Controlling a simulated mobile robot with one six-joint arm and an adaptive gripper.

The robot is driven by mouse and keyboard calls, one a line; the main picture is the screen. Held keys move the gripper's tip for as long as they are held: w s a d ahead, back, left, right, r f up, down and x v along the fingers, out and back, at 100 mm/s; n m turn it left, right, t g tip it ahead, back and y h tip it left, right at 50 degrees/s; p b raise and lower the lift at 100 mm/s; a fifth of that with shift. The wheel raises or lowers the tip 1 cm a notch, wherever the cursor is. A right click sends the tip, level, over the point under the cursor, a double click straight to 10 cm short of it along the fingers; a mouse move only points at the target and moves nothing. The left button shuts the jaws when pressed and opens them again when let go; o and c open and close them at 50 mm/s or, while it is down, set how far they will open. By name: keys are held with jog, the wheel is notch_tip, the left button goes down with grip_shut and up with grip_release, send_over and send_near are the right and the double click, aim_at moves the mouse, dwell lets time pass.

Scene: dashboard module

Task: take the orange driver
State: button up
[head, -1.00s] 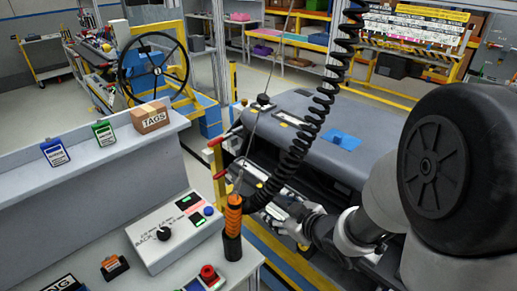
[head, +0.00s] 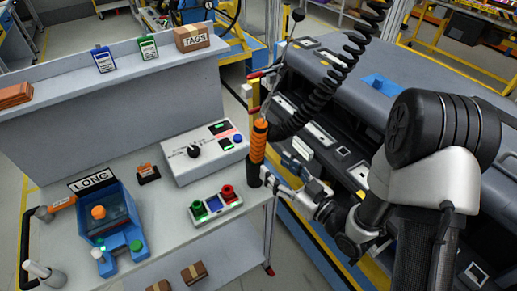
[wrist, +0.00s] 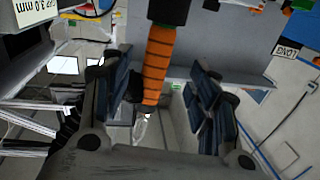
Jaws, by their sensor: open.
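The orange driver (head: 259,139) hangs upright from a black coiled cable at the right end of the workbench. Its orange ribbed grip and black lower end show. It also shows in the wrist view (wrist: 158,65), in line with the gap between my fingers. My gripper (head: 274,181) is just right of the driver's black lower end in the head view. In the wrist view my gripper (wrist: 160,88) is open, with one dark finger on each side of the orange grip. Whether either finger touches it I cannot tell.
The workbench holds a white control box (head: 203,150), a red and green button box (head: 216,203) and a blue fixture (head: 113,222) labelled LONG. A shelf above holds tags and a TAGS box (head: 193,38). The grey dashboard module (head: 345,90) stands behind my arm.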

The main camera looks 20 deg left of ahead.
aim_at(262, 153)
jog(key=b+x, duration=0.1)
jog(key=x, duration=0.8)
jog(key=shift+w+r+b, duration=0.1)
jog(key=shift+b, duration=0.3)
grip_shut()
jog(key=shift+r, duration=0.1)
